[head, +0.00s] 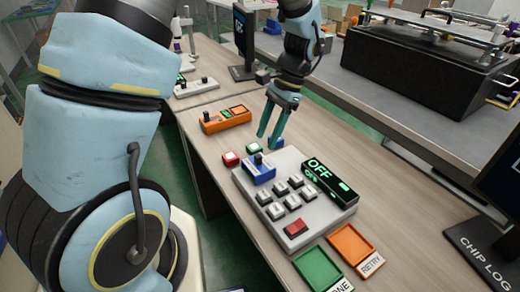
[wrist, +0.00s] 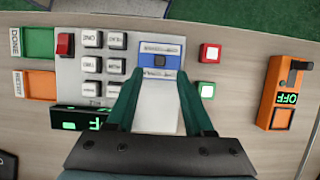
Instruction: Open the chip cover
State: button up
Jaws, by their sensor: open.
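The chip cover seems to be the small blue piece (head: 258,173) with a raised dark blue knob, on the corner of a grey console (head: 325,221) in the head view. In the wrist view the blue piece (wrist: 174,60) lies flat, with pale strips along two edges. My gripper (head: 270,139) points down, open and empty, above the console's far end in the head view.

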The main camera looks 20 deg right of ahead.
aim_at(260, 155)
jog(key=x, duration=0.6)
jog(key=shift+p, duration=0.4)
grip_shut()
dwell(1.0)
